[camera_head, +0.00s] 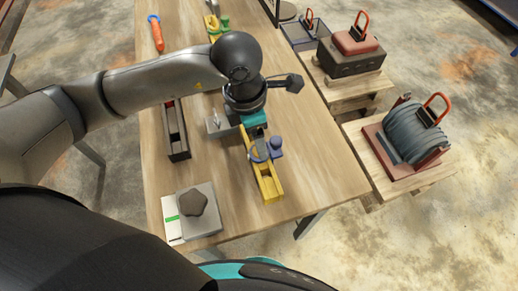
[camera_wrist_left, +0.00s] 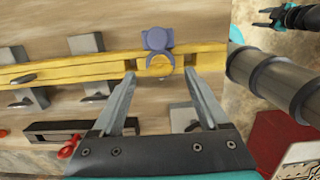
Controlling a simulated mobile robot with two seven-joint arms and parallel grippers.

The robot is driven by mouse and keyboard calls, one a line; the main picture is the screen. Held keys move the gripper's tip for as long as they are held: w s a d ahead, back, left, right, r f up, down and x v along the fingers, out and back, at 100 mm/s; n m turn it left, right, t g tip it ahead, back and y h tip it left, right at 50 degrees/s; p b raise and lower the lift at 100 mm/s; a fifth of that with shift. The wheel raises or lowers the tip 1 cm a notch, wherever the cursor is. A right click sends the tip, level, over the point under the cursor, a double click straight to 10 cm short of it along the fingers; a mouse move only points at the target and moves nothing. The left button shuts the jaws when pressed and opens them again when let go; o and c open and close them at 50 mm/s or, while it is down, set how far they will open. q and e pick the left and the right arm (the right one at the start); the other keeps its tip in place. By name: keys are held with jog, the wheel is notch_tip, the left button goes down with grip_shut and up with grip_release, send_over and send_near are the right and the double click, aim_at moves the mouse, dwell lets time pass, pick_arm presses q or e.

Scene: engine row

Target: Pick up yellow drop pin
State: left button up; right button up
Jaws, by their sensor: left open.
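A yellow holder (camera_head: 269,187) lies lengthwise on the wooden table, and its long yellow bar (camera_wrist_left: 95,68) crosses the left wrist view. A rounded yellow piece (camera_wrist_left: 158,66), which may be the yellow drop pin, sits on the bar beside a blue-purple part (camera_wrist_left: 157,39). The blue-purple part also shows in the head view (camera_head: 276,147). My left gripper (camera_wrist_left: 160,78) is open and empty, with its fingertips on either side of the yellow piece and apart from it. In the head view my left wrist hides part of the holder.
A dark tray (camera_head: 177,140) and a grey plate with a dark lump (camera_head: 195,203) lie to the left. A grey drum (camera_head: 413,132) and a dark box (camera_head: 350,62) stand on low stands at the right. A dark jaw-like form (camera_wrist_left: 268,18), probably my right gripper, shows small.

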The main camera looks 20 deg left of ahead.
pick_arm(q)
jog(key=shift+w+d+f, duration=0.1)
jog(key=shift+d+f, duration=0.05)
jog(key=shift+f, duration=0.8)
jog(key=shift+w+d+f, duration=0.1)
jog(key=shift+f, duration=0.8)
grip_shut()
